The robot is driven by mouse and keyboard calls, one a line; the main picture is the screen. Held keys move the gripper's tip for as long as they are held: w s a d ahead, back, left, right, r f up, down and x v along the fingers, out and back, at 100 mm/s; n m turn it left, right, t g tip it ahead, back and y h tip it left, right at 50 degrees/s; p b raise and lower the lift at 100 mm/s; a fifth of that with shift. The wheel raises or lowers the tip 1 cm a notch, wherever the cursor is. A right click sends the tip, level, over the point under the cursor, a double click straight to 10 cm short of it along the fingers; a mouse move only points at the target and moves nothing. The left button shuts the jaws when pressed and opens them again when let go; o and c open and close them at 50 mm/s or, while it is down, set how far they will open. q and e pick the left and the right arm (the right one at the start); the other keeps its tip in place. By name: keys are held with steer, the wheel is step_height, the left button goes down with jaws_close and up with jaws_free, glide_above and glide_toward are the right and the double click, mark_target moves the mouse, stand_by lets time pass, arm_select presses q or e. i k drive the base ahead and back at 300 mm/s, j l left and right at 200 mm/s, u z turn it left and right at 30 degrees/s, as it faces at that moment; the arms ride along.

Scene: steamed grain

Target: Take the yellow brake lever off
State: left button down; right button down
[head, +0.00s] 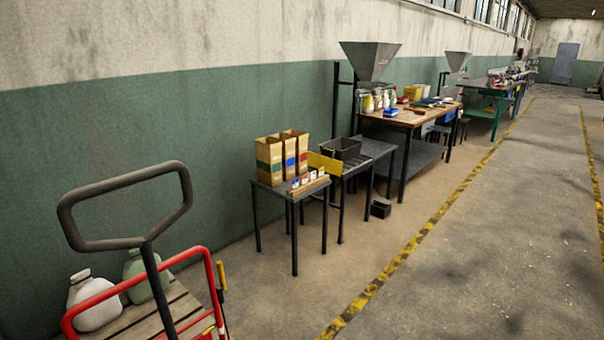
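A cart with a red tubular frame (212,285) and a dark loop handle (120,184) stands at the lower left. A slim yellow lever (222,276) with a dark part below it stands upright just right of the red frame. It looks like the brake lever; its lower end is hard to make out. Neither of my grippers is in view.
A white jug (92,303) and a green jug (143,276) stand on the cart's wooden deck. The floor (440,290) to the right is open, crossed by a yellow-black stripe.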

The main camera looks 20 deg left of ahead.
mark_target(221, 277)
steer(key=u, duration=1.35)
steer(key=k+l, duration=0.15)
steer(key=l, duration=0.15)
steer(key=k+l, duration=0.2)
steer(key=i+l+u, duration=0.2)
steer(key=i+l, duration=0.2)
steer(key=i+l+u, duration=0.25)
steer(key=i+l, duration=0.2)
steer(key=i+l+u, duration=0.2)
steer(key=i+l, duration=0.3)
steer(key=i+l+u, duration=0.25)
steer(key=i+l, duration=0.15)
steer(key=l, duration=0.25)
